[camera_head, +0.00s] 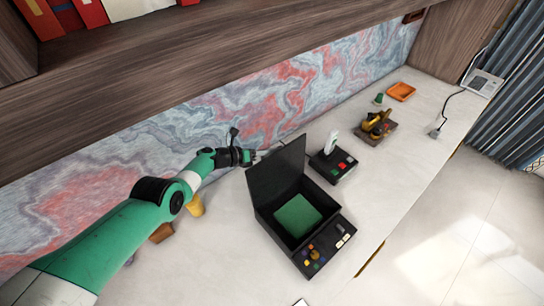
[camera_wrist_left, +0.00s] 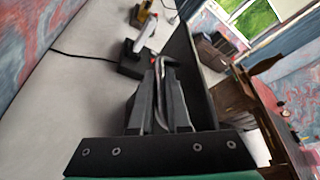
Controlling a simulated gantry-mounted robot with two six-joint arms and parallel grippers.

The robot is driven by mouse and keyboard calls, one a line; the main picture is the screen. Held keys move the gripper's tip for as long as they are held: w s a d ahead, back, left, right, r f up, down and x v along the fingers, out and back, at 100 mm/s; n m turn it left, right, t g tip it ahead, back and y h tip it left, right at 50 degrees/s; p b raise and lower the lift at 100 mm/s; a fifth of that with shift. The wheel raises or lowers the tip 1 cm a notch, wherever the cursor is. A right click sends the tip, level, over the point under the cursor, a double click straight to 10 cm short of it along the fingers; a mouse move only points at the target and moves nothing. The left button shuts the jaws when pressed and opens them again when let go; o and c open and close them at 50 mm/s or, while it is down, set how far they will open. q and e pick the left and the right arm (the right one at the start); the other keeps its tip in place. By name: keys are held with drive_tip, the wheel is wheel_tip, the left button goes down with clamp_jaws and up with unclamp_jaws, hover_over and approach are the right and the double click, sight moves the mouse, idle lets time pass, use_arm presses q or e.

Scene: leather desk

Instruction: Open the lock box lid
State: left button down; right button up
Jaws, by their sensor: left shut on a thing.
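The black lock box (camera_head: 262,222) stands on the desk with its lid (camera_head: 277,174) raised, tilted up at the back. Its inside shows, with a green floor (camera_head: 298,215). A panel with small coloured buttons (camera_head: 318,257) is on its front. My left gripper (camera_head: 256,157) is behind the raised lid, near its upper left edge. In the left wrist view the fingers (camera_wrist_left: 160,72) are shut on a thin curved grey handle (camera_wrist_left: 158,105), beside the dark lid (camera_wrist_left: 198,65). How the handle joins the lid is hidden. My right gripper is out of view.
A yellow cup (camera_head: 196,205) is by my left arm. The marbled wall is close behind.

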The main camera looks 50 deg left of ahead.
use_arm(q)
drive_tip(key=shift+d+f, duration=0.15)
drive_tip(key=c, duration=1.2)
unclamp_jaws()
drive_tip(key=shift+w+d, duration=0.1)
drive_tip(key=shift+o, duration=0.2)
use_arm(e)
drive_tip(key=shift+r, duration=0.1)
